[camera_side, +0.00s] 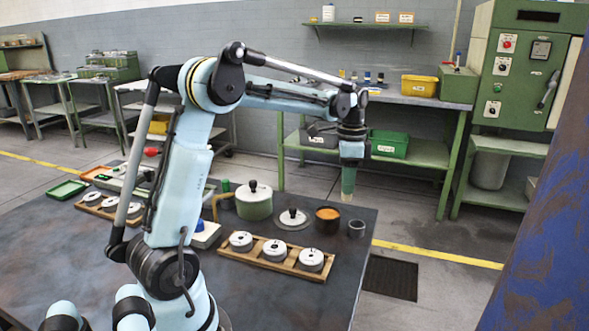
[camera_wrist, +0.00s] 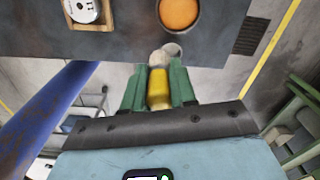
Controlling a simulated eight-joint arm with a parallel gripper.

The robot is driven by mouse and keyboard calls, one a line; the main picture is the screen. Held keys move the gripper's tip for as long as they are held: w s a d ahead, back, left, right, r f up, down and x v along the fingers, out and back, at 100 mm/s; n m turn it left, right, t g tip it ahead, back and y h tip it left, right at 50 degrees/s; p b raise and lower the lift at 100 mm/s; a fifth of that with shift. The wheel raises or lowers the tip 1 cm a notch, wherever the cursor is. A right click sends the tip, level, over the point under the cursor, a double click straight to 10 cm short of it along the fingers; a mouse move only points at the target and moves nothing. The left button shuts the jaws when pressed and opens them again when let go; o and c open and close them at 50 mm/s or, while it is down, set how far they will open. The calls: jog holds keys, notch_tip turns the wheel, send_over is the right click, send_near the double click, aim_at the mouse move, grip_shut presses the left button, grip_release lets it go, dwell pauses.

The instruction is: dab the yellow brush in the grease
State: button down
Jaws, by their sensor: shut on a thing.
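The yellow brush (camera_wrist: 158,90) is held between the green fingers of my gripper (camera_wrist: 158,78), with its pale tip pointing away from the wrist. In the side view my gripper (camera_side: 348,185) points down above the table, and the brush is hardly visible there. The orange grease (camera_side: 327,213) fills a round dark pot near the table's far right corner. In the wrist view the grease (camera_wrist: 179,12) is beyond the brush tip, apart from it. A small grey cup (camera_side: 356,228) stands right of the pot; in the wrist view the brush tip partly overlaps it.
A green lidded pot (camera_side: 254,203) and a grey lid with a black knob (camera_side: 293,219) stand left of the grease. A wooden rack (camera_side: 276,258) with several white round parts lies in front. The dark table (camera_side: 300,300) is clear at the front.

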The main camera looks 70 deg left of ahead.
jog(key=shift+s+a+f, duration=0.3)
jog(key=shift+a+f, duration=0.6)
jog(key=shift+f, duration=0.1)
jog(key=shift+s+a+f, duration=0.35)
jog(key=shift+a+f, duration=0.5)
jog(key=shift+f, duration=0.2)
jog(key=shift+s+a+f, duration=0.3)
jog(key=shift+a+f, duration=0.6)
jog(key=shift+f, duration=0.1)
jog(key=shift+f, duration=0.6)
notch_tip(320, 180, up, 7)
dwell(1.0)
dwell(0.4)
jog(key=s+d+r+n, duration=0.2)
jog(key=s+d+n, duration=0.1)
jog(key=d, duration=0.8)
jog(key=s+d+r+n, duration=0.2)
jog(key=s+d+n, duration=0.1)
jog(key=d, duration=0.8)
jog(key=shift+s+d+r, duration=0.2)
jog(key=shift+s+r, duration=0.15)
jog(key=shift+r, duration=0.05)
